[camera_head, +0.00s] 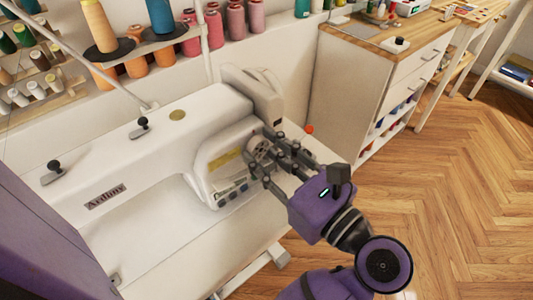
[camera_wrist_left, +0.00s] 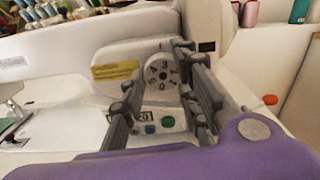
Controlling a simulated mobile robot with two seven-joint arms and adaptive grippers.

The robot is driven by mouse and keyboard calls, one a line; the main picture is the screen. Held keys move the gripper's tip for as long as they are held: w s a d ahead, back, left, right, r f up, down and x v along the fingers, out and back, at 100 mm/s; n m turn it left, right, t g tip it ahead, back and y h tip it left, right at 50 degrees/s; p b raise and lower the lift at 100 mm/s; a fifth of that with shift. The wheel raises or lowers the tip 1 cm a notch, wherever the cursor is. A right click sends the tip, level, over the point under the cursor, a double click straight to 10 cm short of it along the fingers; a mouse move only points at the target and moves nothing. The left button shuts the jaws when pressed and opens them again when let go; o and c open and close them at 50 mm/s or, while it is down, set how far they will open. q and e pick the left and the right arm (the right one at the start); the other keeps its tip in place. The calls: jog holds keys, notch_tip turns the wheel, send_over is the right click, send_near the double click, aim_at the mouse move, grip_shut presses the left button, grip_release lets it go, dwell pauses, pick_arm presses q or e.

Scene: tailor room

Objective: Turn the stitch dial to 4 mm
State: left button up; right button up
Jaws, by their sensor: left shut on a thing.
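The stitch dial (camera_head: 257,146) is a round pale knob with dark marks on the end face of the white sewing machine (camera_head: 175,120). My left gripper (camera_head: 264,152) is shut on the dial, its dark fingers on either side of it. In the left wrist view the dial (camera_wrist_left: 161,71) faces the camera between the fingers, with several dark figures around its face. The figures are too small to read for certain, so I cannot tell its setting. My right gripper is not in view.
A yellow label (camera_wrist_left: 115,70) is beside the dial, with small buttons, one green (camera_wrist_left: 168,122), below. A red-orange knob (camera_head: 309,129) is just beyond the fingers. Thread spools (camera_head: 235,20) stand behind the machine.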

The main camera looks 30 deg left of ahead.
pick_arm(q)
jog(key=m, duration=0.1)
jog(key=m+p, duration=0.1)
jog(key=m, duration=0.1)
jog(key=shift+s+a+r, duration=0.1)
jog(key=shift+s+r, duration=0.05)
jog(key=shift+s, duration=0.05)
jog(key=shift+m+p, duration=0.3)
jog(key=shift+m, duration=0.7)
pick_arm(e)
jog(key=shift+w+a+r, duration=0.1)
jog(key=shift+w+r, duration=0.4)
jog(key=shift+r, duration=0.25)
pick_arm(q)
jog(key=o, duration=1)
jog(key=shift+r, duration=0.15)
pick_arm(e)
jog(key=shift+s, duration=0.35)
pick_arm(q)
jog(key=shift+d, duration=0.2)
jog(key=v, duration=1.1)
jog(key=shift+s+d, duration=0.1)
jog(key=shift+d, duration=0.2)
